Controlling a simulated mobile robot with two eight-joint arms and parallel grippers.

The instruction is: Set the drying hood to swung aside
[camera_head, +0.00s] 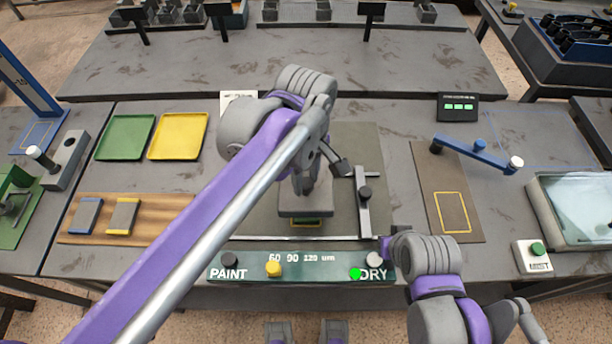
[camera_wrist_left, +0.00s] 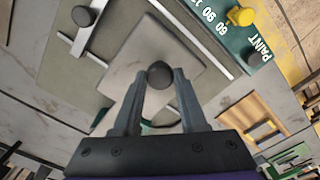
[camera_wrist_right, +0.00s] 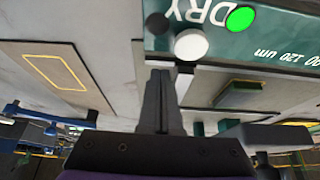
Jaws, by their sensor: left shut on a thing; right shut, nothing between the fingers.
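A grey square plate with a round dark knob (camera_wrist_left: 159,73) lies over the middle of the work board; it looks like the drying hood (camera_head: 305,206). My left gripper (camera_head: 304,185) is shut on its knob from above, and my arm hides part of the plate. A green piece (camera_head: 306,222) with a yellow outline shows under its front edge. My right gripper (camera_head: 383,252) is shut and empty by the white button (camera_wrist_right: 191,45) beside the word DRY; I cannot tell whether they touch. A green light (camera_head: 355,273) is lit beside DRY.
Further right are a board with a yellow outline (camera_head: 455,210) and a blue arm (camera_head: 475,153) with a white end. Green (camera_head: 125,137) and yellow (camera_head: 178,136) trays lie at left.

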